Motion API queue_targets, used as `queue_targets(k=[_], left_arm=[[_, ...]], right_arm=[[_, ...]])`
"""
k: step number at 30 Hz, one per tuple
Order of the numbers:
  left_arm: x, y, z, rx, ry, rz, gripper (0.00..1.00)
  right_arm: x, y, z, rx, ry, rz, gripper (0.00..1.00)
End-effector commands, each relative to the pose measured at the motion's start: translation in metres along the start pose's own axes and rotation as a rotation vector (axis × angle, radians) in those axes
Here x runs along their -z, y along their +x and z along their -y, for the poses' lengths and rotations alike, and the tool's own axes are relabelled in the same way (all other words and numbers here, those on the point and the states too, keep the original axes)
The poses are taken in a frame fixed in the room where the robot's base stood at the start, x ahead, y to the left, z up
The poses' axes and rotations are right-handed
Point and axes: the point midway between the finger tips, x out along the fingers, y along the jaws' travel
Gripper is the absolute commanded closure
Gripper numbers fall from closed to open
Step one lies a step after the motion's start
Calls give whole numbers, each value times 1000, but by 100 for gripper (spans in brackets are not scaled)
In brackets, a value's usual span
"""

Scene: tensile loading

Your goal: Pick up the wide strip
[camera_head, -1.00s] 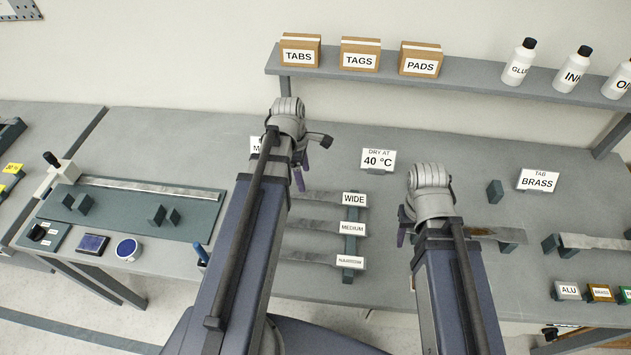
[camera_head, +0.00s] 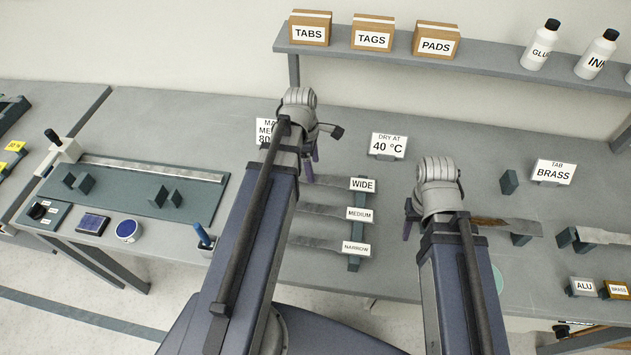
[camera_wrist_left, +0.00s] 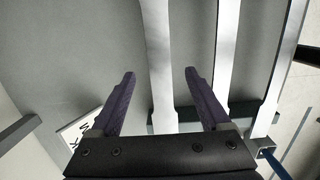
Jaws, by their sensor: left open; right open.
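The wide strip (camera_head: 331,181) is a grey metal bar lying at the back of three strips, with a WIDE label at its right end. In the left wrist view, the wide strip (camera_wrist_left: 160,60) runs between the fingers of my left gripper (camera_wrist_left: 160,85), closer to the left finger. My left gripper (camera_head: 309,170) is open over the strip; its height above it is unclear. The arm hides the strip's left part in the head view. My right gripper (camera_head: 409,222) is open and empty, left of a brown-ended strip (camera_head: 505,226).
The medium strip (camera_head: 328,211) and narrow strip (camera_head: 325,244) lie in front, on a dark support (camera_head: 354,263). A sign card (camera_wrist_left: 80,130) stands beside the left finger. The 40 °C card (camera_head: 388,146) stands behind. A shelf (camera_head: 400,58) with boxes and bottles runs above.

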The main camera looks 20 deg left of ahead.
Motion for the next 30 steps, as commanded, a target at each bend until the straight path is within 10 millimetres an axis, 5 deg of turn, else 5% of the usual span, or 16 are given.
queue_targets(k=[7, 17, 30], left_arm=[[1, 36, -1, 0, 0, 0, 20], [0, 37, -1, 0, 0, 0, 21], [0, 37, 0, 0, 0, 0, 71]], right_arm=[[2, 36, 3, 0, 1, 0, 50], [2, 36, 4, 0, 1, 0, 50], [2, 36, 4, 0, 1, 0, 50]])
